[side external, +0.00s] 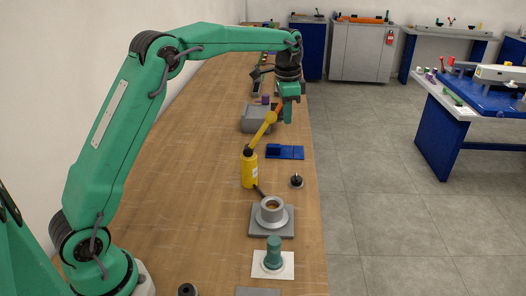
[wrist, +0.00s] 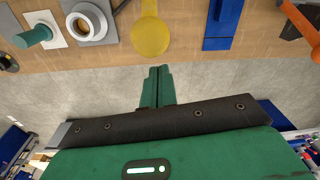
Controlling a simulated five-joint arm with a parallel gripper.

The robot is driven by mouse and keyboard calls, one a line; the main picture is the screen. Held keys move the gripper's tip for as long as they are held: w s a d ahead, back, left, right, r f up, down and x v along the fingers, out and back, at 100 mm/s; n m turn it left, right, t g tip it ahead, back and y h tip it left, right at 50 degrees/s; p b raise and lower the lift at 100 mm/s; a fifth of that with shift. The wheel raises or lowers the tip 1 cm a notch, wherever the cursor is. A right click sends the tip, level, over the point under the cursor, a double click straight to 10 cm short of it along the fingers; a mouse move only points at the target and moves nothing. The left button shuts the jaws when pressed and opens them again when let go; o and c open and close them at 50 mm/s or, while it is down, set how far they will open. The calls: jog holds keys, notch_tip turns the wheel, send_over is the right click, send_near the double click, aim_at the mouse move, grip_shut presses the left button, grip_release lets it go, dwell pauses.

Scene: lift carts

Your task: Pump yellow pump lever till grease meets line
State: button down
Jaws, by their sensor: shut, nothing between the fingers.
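The yellow pump (side external: 250,170) stands upright on the wooden bench. Its yellow lever (side external: 263,130) slopes up to the right and ends in a round knob, seen in the wrist view as a yellow disc (wrist: 150,38). A grey cup (side external: 271,210) on a square plate stands in front of the pump, with a brownish fill inside; it also shows in the wrist view (wrist: 86,22). The line and the exact grease level are too small to make out. My gripper (side external: 289,119) is shut and empty, close to the right of the lever knob; its fingertips (wrist: 157,72) point toward the disc, apart from it.
A blue block (side external: 285,152) and a small dark knob (side external: 296,180) lie right of the pump. A teal peg (side external: 273,252) on a white plate stands nearest the camera. A grey box (side external: 256,118) and an orange piece (wrist: 303,27) are near the lever.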

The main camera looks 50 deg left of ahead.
jog(key=shift+s+a+r, duration=0.25)
jog(key=shift+s+a, duration=0.15)
jog(key=shift+s, duration=0.2)
jog(key=shift+s, duration=0.1)
